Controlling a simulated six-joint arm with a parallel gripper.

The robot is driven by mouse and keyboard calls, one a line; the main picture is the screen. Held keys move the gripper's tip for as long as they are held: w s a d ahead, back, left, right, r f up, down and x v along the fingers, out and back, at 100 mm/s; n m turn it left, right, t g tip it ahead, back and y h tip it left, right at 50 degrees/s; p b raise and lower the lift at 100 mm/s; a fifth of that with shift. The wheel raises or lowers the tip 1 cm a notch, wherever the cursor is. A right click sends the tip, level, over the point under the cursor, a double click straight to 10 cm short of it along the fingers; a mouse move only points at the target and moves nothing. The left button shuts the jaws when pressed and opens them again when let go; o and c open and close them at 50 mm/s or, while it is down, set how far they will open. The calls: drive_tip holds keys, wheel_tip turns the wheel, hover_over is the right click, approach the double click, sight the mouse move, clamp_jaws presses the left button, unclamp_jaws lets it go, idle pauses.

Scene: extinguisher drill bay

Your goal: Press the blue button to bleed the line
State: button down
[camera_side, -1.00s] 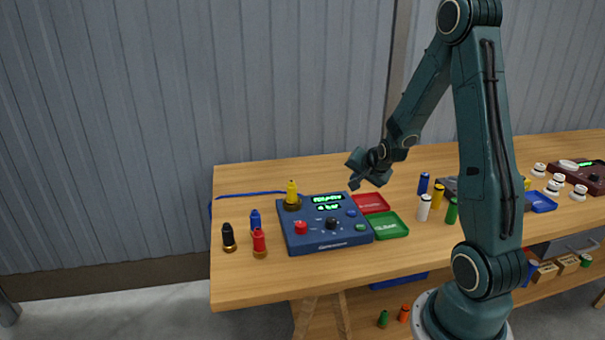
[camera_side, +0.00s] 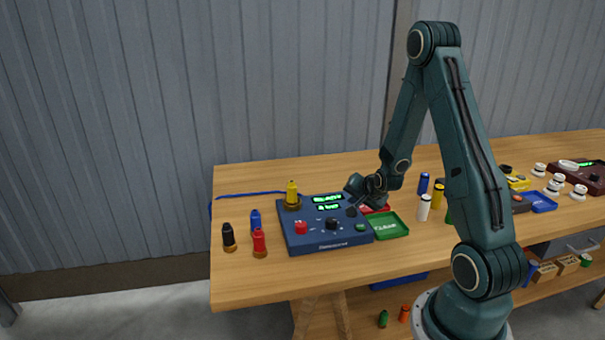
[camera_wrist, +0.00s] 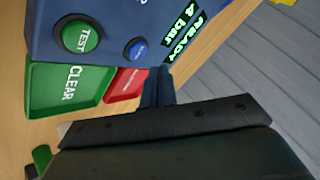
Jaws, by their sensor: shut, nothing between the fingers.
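The blue button (camera_wrist: 137,48) is a small round button with a dark rim on the blue control box (camera_side: 318,238). In the wrist view it lies just beyond and to the left of my fingertips, with a visible gap. My gripper (camera_wrist: 156,82) is shut and empty. In the side view my gripper (camera_side: 352,197) hangs low by the right edge of the box. There, the blue button is too small and too near the fingers to make out clearly. The display (camera_wrist: 182,37) reads READY and 4 bar.
A green TEST button (camera_wrist: 78,34), red button (camera_side: 301,227) and black knob (camera_side: 331,223) share the panel. A yellow bottle-shaped piece (camera_side: 292,193) stands at its back left. A green CLEAR tray (camera_side: 388,226) and a red tray (camera_wrist: 127,84) lie beside the box.

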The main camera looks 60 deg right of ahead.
drive_tip(key=shift+f, duration=0.7)
drive_tip(key=shift+f, duration=0.15)
idle(1.6)
drive_tip(key=shift+f, duration=0.3)
drive_tip(key=shift+f, duration=0.45)
idle(1.0)
drive_tip(key=shift+r, duration=0.9)
idle(0.3)
drive_tip(key=shift+r, duration=2.5)
